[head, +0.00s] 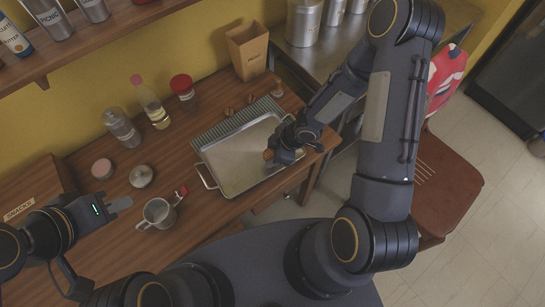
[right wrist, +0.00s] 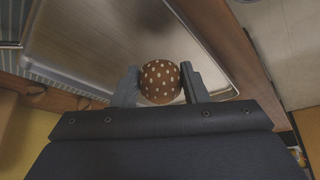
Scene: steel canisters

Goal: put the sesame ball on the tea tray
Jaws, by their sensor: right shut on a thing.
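The sesame ball is brown with pale dots; in the right wrist view the sesame ball (right wrist: 160,78) sits between both fingers of my right gripper (right wrist: 160,88). In the head view only a small brown part of it shows (head: 268,154) beside my right gripper (head: 274,155), over the right part of the tea tray. The tea tray (head: 232,170) is a shallow, shiny metal tray with handles; its bare floor also shows in the right wrist view (right wrist: 90,45). I cannot tell the ball's height above it. My left gripper (head: 120,204) is at the left, empty, its jaw opening unclear.
A ribbed grey-green piece (head: 236,122) lies along the tray's back edge. Bottles (head: 150,103), a red-lidded jar (head: 182,87) and a metal mug (head: 158,214) stand left of the tray.

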